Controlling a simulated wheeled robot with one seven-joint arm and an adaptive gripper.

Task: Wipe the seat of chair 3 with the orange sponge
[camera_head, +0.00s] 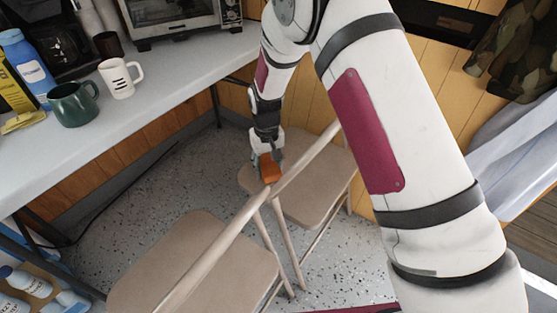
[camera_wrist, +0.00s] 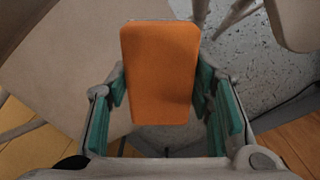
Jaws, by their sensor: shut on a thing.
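The orange sponge (camera_head: 270,167) is held in my gripper (camera_head: 266,158), above the near left part of the far chair's beige seat (camera_head: 311,185). In the wrist view the sponge (camera_wrist: 160,70) fills the space between the green-padded fingers of my gripper (camera_wrist: 166,100), with a beige seat (camera_wrist: 70,60) behind it. I cannot tell whether the sponge touches that seat. A second beige chair seat (camera_head: 185,265) is nearer, at the lower left. No number shows on either chair, so I cannot tell which is chair 3.
A counter (camera_head: 180,70) runs along the left with a green mug (camera_head: 73,104), a white mug (camera_head: 120,78), a blue bottle (camera_head: 26,65) and a toaster oven (camera_head: 180,18). A chair's top rail (camera_head: 225,240) crosses close to my gripper. Speckled floor (camera_head: 215,180) is open between counter and chairs.

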